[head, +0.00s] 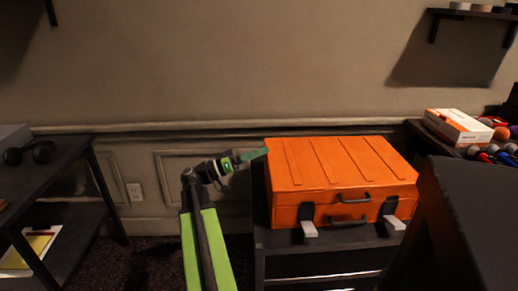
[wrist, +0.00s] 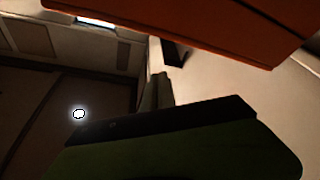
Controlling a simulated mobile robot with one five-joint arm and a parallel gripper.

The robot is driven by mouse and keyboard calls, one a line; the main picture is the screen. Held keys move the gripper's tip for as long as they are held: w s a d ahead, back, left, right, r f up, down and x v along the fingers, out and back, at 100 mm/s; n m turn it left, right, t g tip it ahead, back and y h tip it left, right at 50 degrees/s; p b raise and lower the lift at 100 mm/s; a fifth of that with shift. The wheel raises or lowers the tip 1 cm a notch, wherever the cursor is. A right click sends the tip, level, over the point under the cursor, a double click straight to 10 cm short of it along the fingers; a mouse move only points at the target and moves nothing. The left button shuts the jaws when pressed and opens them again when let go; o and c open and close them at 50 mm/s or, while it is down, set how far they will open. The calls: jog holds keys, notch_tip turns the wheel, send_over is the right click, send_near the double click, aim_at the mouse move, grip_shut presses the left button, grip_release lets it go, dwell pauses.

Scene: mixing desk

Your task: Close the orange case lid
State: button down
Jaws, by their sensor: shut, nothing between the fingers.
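The orange case (head: 310,215) stands on a dark table. Its ribbed orange lid (head: 343,163) lies down over the base, with no clear gap at the front seam. A dark handle shows on the lid front and another on the base front. Two dark latches with pale tabs, a left latch (head: 309,228) and a right latch (head: 395,222), hang down at the front. My gripper (head: 262,154) is shut and empty at the lid's upper left edge; I cannot tell whether it touches. In the wrist view, an orange part of the case (wrist: 215,25) fills the top, above my green gripper.
A dark shelf unit (head: 60,150) with headphones (head: 30,152) stands at the left. At the right, a white and orange box (head: 458,127) sits beside several coloured items. A large dark panel (head: 475,215) blocks the lower right. The wall is close behind the case.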

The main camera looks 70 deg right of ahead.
jog(key=f+b, duration=0.1)
jog(key=s+a+f+b, duration=0.1)
jog(key=f, duration=0.1)
jog(key=a+f+b, duration=0.1)
jog(key=f+b, duration=0.1)
jog(key=shift+s, duration=0.15)
jog(key=shift+a, duration=0.1)
dwell(0.3)
notch_tip(320, 180, up, 6)
jog(key=p, duration=0.6)
jog(key=w+a+f+b, duration=0.3)
jog(key=w+f+b, duration=0.1)
jog(key=w, duration=0.5)
jog(key=shift+f+b, duration=0.25)
jog(key=shift+b, duration=0.2)
jog(key=shift+a, duration=0.1)
